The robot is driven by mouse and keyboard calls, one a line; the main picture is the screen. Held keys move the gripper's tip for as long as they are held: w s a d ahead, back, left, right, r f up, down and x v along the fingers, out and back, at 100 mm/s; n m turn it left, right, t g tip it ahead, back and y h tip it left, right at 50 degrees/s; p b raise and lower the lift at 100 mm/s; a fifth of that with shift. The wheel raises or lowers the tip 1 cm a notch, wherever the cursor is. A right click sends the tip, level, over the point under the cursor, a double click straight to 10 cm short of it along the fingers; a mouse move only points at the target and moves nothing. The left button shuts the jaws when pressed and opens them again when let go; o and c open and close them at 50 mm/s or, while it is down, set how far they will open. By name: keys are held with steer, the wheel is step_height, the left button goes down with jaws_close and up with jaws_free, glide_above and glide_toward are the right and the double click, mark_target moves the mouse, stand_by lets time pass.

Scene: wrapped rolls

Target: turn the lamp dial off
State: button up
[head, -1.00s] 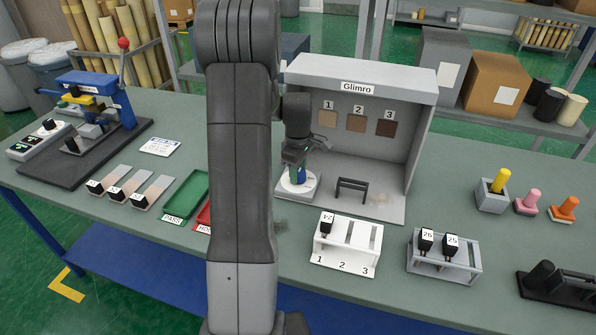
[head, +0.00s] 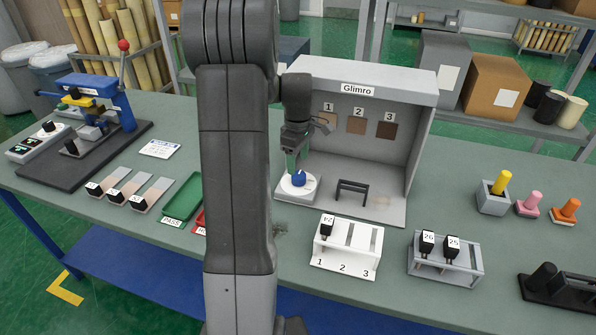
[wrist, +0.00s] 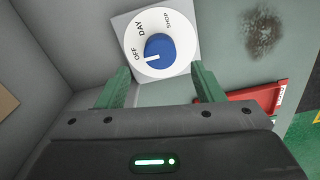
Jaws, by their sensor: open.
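The lamp dial (head: 297,186) is a white disc with a blue knob (head: 299,178), at the left front of the grey Glimro booth (head: 425,150). In the wrist view the dial (wrist: 178,67) carries the words OFF, DAY and SHOP. The white mark on its blue knob (wrist: 161,45) points toward OFF. My gripper (head: 296,160) is above the knob, apart from it. In the wrist view its two green fingers (wrist: 162,80) are spread wide with nothing between them.
A small black stand (head: 352,188) is on the booth floor right of the dial. A white numbered rack (head: 350,238) stands in front. Green (head: 184,198) and red (head: 200,218) trays lie to the left. The booth's roof (head: 400,80) overhangs behind my gripper.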

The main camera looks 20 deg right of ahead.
mark_target(298, 174)
step_height(298, 174, up, 7)
steer(key=shift+f, duration=0.2)
steer(key=shift+f, duration=0.1)
step_height(298, 174, down, 12)
steer(key=shift+p, duration=0.5)
stand_by(0.4)
